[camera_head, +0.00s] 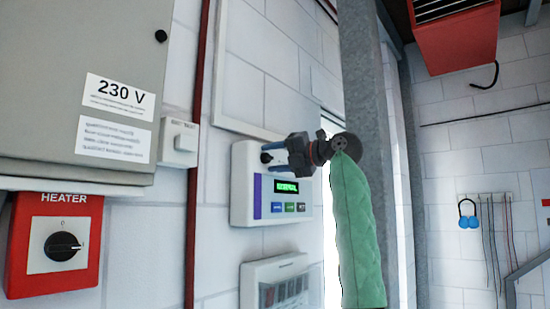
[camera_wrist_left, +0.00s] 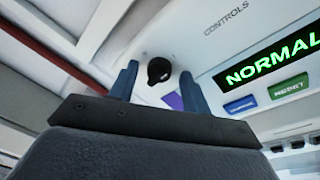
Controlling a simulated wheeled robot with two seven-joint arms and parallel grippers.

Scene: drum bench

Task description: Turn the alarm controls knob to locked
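The alarm controls panel (camera_head: 242,190) is a white wall box with a lit green display (camera_head: 286,187) and several coloured buttons. In the left wrist view its display (camera_wrist_left: 272,62) reads NORMAL, beside the printed word CONTROLS. My left gripper (camera_head: 272,157) is open at the panel. In the left wrist view its blue fingers (camera_wrist_left: 156,80) stand either side of the knob, with gaps; contact is not visible. My right gripper is not in view.
A red HEATER box (camera_head: 85,265) with its own black knob is at lower left, under a grey 230 V cabinet (camera_head: 60,60). A white switch (camera_head: 179,143), a red pipe (camera_head: 197,100) and a lower white box (camera_head: 250,290) are near the panel. A grey post (camera_head: 365,70) stands right.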

